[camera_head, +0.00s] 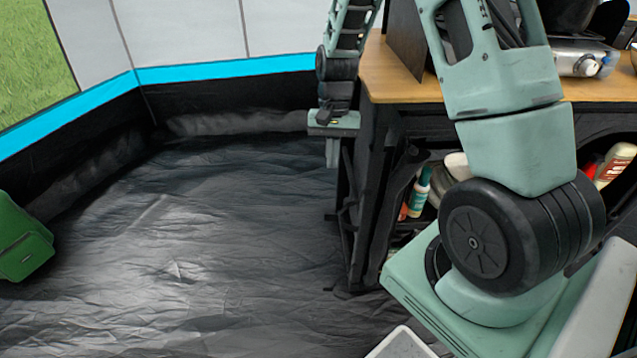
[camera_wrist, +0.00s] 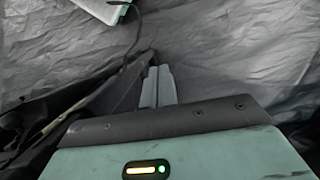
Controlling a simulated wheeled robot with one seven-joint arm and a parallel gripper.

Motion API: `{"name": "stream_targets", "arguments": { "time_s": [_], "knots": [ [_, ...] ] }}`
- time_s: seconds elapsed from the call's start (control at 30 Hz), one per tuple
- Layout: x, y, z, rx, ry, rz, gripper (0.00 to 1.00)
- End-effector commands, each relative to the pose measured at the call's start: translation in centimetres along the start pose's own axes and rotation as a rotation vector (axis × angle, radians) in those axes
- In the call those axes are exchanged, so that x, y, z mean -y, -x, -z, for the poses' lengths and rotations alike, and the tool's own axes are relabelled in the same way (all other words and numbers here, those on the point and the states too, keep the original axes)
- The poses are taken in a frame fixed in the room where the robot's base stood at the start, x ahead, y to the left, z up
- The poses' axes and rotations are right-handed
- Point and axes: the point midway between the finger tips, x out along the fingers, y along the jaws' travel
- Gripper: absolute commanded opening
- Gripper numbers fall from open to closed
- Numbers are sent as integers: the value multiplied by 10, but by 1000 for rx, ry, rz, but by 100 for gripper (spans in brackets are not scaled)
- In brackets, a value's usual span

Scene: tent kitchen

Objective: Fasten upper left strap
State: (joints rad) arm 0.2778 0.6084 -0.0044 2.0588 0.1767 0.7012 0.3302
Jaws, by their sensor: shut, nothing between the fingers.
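My gripper (camera_head: 332,158) points down just left of the kitchen unit's front left corner, below the tabletop's height. In the wrist view its two fingers (camera_wrist: 157,72) are shut together with nothing between them. Black fabric and dark strap-like strips (camera_head: 357,215) hang along the unit's left front edge. In the wrist view, dark fabric (camera_wrist: 75,115) lies left of the fingers, and a thin black strip (camera_wrist: 134,42) runs beyond the tips. I cannot tell whether the fingers touch it. I cannot make out which strip is the upper left strap, nor a buckle.
The kitchen unit has a wooden top (camera_head: 390,78) with a stove (camera_head: 583,60) at the right. Bottles (camera_head: 420,193) stand on its open shelf. A green case (camera_head: 22,240) lies at the left. The dark, wrinkled groundsheet (camera_head: 210,230) between is clear.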

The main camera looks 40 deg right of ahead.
Motion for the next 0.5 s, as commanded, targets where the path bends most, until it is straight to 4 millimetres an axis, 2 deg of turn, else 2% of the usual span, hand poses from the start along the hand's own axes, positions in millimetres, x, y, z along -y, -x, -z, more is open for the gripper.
{"name": "stream_targets", "arguments": {
  "time_s": [0.5],
  "knots": [
    [0, -98, -3, 3, 3, -1, 0]
  ]
}}
